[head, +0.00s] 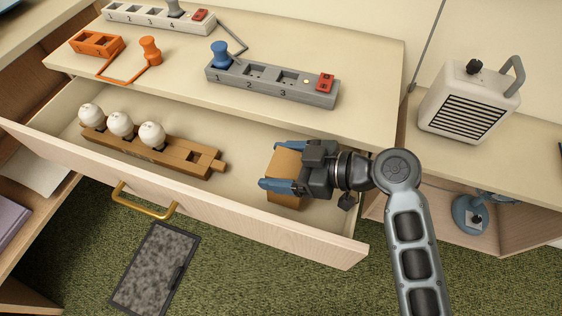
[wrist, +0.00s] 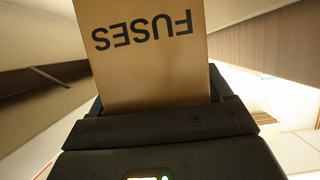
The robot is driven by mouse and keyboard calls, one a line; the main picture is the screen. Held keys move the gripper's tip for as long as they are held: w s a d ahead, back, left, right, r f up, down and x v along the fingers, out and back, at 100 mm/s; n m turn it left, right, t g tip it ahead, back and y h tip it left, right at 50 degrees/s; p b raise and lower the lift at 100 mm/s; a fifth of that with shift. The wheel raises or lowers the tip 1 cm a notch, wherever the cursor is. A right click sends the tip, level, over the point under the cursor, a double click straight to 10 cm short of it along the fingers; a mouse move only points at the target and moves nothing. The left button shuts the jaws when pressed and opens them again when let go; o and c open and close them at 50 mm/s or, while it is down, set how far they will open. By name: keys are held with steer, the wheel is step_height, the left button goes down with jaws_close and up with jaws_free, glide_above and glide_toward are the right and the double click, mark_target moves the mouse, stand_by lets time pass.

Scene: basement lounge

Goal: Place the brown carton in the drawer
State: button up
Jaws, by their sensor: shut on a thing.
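The brown carton (head: 285,163) is between the blue-tipped fingers of my gripper (head: 270,171) in the head view. It is over the right part of the open drawer (head: 345,246); I cannot tell whether it touches the drawer floor. In the wrist view the carton (wrist: 150,65) shows the word FUSES upside down, and my gripper (wrist: 155,110) is shut on it. The drawer is pulled out below the tabletop and has a brass handle (head: 145,205).
A wooden holder (head: 165,153) with several white bulbs lies in the drawer's left part. On the tabletop are a grey power strip (head: 300,93), a white strip (head: 150,17) and an orange socket (head: 97,43). A white heater (head: 468,102) stands at right. Drawer floor between holder and carton is clear.

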steer(key=shift+f, duration=0.1)
steer(key=shift+f+b, duration=0.3)
steer(key=shift+b, duration=0.2)
steer(key=shift+f, duration=0.2)
steer(key=o, duration=1)
steer(key=shift+o, duration=0.2)
steer(key=shift+r, duration=0.1)
